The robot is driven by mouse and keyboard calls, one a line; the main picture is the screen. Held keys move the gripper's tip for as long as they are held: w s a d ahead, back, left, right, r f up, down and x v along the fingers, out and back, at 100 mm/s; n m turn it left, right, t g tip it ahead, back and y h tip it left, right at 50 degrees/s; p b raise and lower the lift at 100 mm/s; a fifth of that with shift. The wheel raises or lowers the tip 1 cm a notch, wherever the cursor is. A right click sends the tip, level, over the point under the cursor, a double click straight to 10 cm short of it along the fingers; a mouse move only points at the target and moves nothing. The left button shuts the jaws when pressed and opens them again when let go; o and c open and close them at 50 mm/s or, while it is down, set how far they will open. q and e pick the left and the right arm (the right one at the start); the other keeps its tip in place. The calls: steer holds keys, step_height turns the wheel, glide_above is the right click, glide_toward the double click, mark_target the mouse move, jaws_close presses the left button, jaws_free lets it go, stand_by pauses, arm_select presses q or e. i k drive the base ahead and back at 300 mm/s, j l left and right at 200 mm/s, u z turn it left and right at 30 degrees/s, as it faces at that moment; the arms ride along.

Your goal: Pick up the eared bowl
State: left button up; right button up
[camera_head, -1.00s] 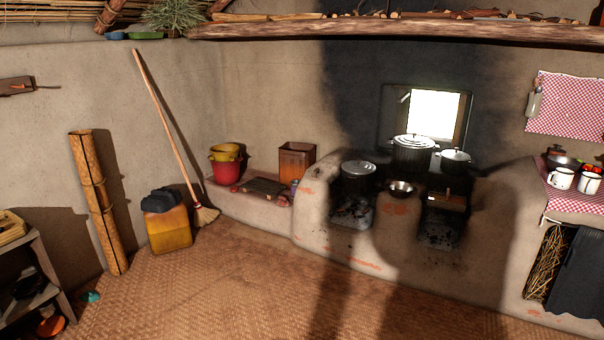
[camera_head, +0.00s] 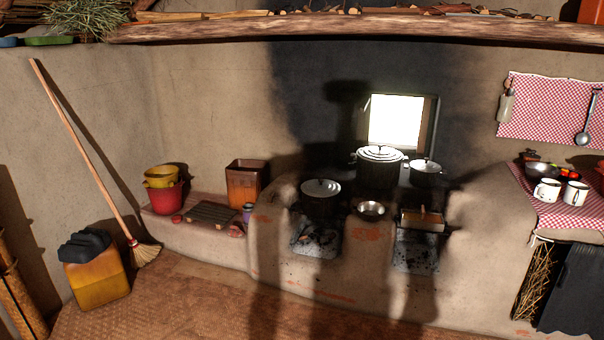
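A small shiny metal bowl (camera_head: 370,210) sits on the front of the mud hearth (camera_head: 370,255), between two fire openings. Another dark bowl (camera_head: 541,169) stands at the back of the counter at right, behind two white mugs. Both are too small for me to make out ears, so I cannot tell which one is the eared bowl. Neither of my grippers shows in this view.
White mugs (camera_head: 547,190) stand on the checked cloth at right. A yellow jerrycan (camera_head: 97,279) and a broom stand at left. The woven floor before the hearth looks clear.

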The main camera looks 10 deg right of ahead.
mark_target(369, 210)
steer(key=i+z, duration=0.3)
steer(key=i, duration=0.4)
steer(key=i+z, duration=0.3)
steer(key=i, duration=0.45)
steer(key=i+z, duration=0.35)
steer(key=i, duration=1.05)
steer(key=i+l+u, duration=0.15)
steer(key=i, duration=0.3)
steer(key=i+l+u, duration=0.1)
steer(key=i+l, duration=0.3)
